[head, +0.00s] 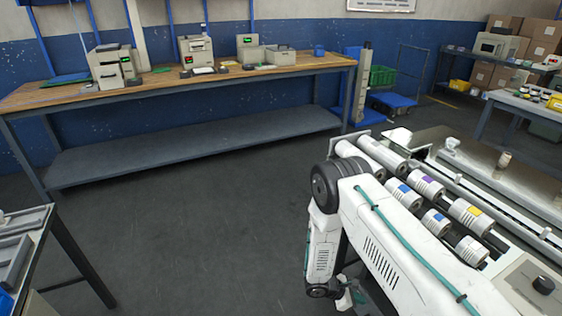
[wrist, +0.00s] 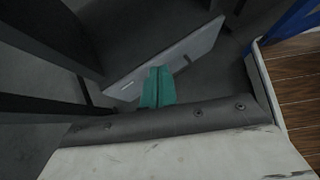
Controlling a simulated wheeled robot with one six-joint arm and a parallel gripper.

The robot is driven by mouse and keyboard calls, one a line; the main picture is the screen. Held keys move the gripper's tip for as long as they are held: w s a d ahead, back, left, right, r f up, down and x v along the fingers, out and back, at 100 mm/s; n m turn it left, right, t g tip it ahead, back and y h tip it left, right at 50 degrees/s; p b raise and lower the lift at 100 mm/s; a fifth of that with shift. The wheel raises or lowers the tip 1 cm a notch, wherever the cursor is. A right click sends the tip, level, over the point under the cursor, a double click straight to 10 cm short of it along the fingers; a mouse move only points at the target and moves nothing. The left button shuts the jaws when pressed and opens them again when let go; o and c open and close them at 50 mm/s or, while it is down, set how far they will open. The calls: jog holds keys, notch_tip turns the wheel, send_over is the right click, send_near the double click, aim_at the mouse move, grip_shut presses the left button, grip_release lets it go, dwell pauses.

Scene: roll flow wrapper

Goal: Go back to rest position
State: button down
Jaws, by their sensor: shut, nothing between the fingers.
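My gripper (wrist: 157,88) shows in the wrist view as two teal fingertips pressed together, with nothing between them. It points down over dark surfaces, in front of a grey panel (wrist: 180,55). In the head view my white arm folds down at the lower right, and the gripper end is mostly hidden low behind the arm. The roll flow wrapper (head: 480,160) stands at the right, beside and behind my arm.
A long wooden workbench (head: 190,78) with several small machines stands along the blue back wall. A grey table (head: 38,235) edges in at the lower left. A green crate (head: 382,76) and a blue trolley (head: 392,101) stand at the back right. The middle floor is clear.

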jog(key=s+r+m+g+y, duration=0.25)
jog(key=r+m, duration=0.35)
jog(key=r, duration=1.2)
jog(key=s+r+m+g+y, duration=0.15)
jog(key=s+r+m, duration=0.3)
jog(key=r, duration=1.45)
jog(key=s+r+m+t+y, duration=0.2)
jog(key=s+r+m+y, duration=0.1)
jog(key=s+r, duration=0.7)
jog(key=s+a+r+m+t+y, duration=0.1)
jog(key=s+r+m+t+y, duration=0.2)
jog(key=s+r, duration=0.7)
notch_tip(320, 180, up, 5)
jog(key=shift+a+f+m, duration=0.15)
jog(key=shift+m, duration=0.7)
